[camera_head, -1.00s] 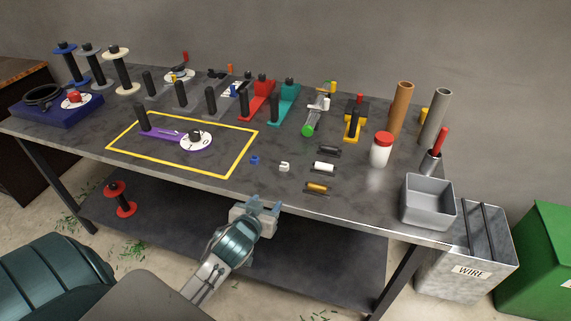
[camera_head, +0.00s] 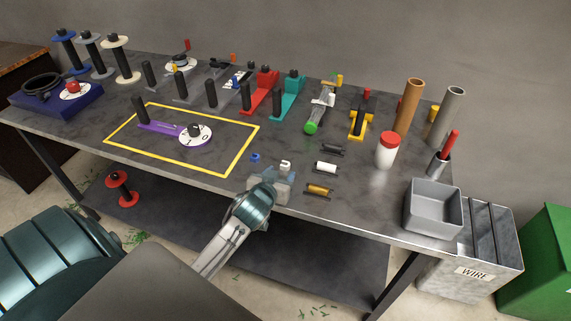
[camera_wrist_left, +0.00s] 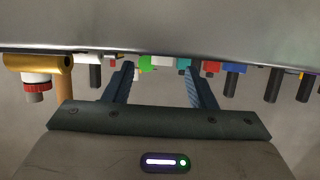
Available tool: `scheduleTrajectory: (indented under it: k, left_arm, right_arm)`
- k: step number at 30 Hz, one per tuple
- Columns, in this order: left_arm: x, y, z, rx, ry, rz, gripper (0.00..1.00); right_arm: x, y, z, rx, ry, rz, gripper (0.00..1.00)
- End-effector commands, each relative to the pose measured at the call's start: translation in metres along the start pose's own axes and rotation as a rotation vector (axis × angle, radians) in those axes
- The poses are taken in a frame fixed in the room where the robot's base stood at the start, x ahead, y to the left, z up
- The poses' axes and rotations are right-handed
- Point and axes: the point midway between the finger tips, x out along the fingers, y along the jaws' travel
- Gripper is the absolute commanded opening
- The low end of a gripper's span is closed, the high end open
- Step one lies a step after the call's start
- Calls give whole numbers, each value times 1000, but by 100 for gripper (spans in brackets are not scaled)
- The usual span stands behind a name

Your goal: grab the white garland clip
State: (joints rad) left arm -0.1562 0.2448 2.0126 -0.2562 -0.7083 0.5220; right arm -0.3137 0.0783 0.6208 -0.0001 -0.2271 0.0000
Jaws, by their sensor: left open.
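The white garland clip (camera_head: 286,165) is a small white piece near the front edge of the workbench, right of a small blue clip (camera_head: 255,157). My left gripper (camera_head: 275,173) is open at the bench's front edge, close in front of the white clip, and partly covers it in the head view. I cannot tell whether the clip is between the fingers. In the left wrist view the two fingers (camera_wrist_left: 158,85) are spread apart with nothing held between them. A small white shape shows beyond them, but I cannot tell whether it is the clip. My right gripper is not in view.
Right of the clip lie a white spool (camera_head: 326,167), a gold spool (camera_head: 319,189) and a dark spool (camera_head: 332,148). A yellow outline (camera_head: 190,169) surrounds a purple tool (camera_head: 160,129) at left. A grey bin (camera_head: 433,207) stands at the right edge.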

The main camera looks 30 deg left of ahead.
Motion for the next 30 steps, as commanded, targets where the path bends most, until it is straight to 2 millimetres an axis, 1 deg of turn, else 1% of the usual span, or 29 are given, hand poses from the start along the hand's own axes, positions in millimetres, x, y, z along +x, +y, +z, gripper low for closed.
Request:
scheduleTrajectory:
  k: [1, 4, 6, 9, 12, 17, 18, 20, 24, 25, 30]
  left_arm:
    - [6, -1, -8, 1, 2, -1, 51]
    - [22, -3, -13, 1, 1, -1, 51]
    - [32, -3, -10, 0, 0, -1, 51]
    - [40, -3, -9, 0, 0, 0, 51]
    - [44, -3, -8, 0, 0, 0, 51]
    - [44, -3, -8, 0, 0, 0, 51]
    - [44, -3, -8, 0, 0, 0, 47]
    - [44, -3, -8, 0, 0, 0, 35]
    - [44, -3, -8, 0, 0, 0, 8]
    - [44, -3, -8, 1, 0, 0, 3]
    - [43, -3, -8, 1, 0, 0, 3]
  right_arm:
    - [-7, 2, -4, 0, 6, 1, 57]
    - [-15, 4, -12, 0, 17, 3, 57]
    - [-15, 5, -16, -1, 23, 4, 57]
    - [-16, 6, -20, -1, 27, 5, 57]
    - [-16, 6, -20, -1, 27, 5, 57]
    - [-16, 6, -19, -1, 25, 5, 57]
    - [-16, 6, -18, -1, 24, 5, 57]
    - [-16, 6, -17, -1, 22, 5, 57]
    - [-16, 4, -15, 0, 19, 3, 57]
    - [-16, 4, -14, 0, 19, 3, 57]
    - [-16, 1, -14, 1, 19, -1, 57]
